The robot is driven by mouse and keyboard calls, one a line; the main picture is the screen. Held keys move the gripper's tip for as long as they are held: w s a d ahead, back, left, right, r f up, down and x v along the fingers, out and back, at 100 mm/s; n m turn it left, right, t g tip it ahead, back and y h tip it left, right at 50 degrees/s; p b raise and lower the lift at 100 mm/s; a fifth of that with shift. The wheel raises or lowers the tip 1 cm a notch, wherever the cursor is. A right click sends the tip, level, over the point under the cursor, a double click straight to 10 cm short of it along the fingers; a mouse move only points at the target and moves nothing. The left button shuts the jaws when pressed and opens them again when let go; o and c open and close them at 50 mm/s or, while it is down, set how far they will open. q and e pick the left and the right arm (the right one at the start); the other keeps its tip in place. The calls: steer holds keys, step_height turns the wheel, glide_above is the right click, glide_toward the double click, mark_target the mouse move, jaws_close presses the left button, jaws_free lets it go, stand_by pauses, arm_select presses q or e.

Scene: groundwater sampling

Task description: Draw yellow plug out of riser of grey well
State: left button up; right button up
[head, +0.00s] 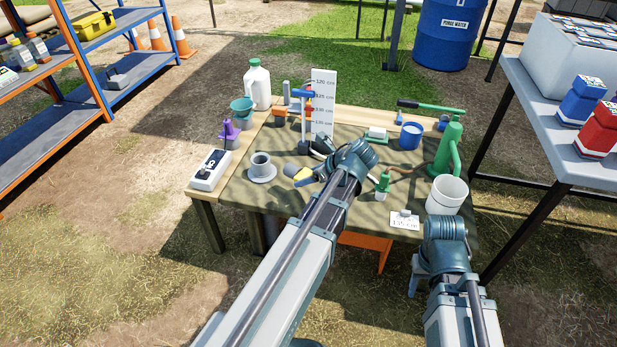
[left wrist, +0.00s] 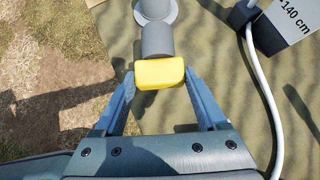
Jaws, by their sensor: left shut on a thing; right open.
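The yellow plug (head: 302,175) has a yellow grip and a grey stem. My left gripper (head: 308,181) is shut on its yellow grip, which also shows in the left wrist view (left wrist: 159,73) between both fingers. The grey stem (left wrist: 157,41) points away from the gripper. The grey well (head: 262,172) stands upright on the table, a short riser on a round flange. In the head view the plug is apart from the riser, to its right, and the riser's top looks open. My right gripper (head: 416,280) is open and empty near the table's front right corner, partly hidden by its wrist.
A measuring board (head: 323,102) stands behind my left gripper. A white device (head: 210,170), purple item (head: 230,133) and teal cups (head: 241,109) are left of the well. A green pump (head: 447,150) and white bucket (head: 446,194) stand at the right.

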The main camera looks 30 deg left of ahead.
arm_select(q)
steer(key=shift+f+b, duration=3.05)
steer(key=shift+f, duration=0.15)
steer(key=shift+f, duration=0.1)
steer(key=o, duration=1.1)
steer(key=shift+o, duration=0.2)
steer(key=p+v, duration=0.9)
steer(key=v, duration=0.5)
steer(key=shift+p, duration=0.35)
steer(key=shift+f, duration=0.1)
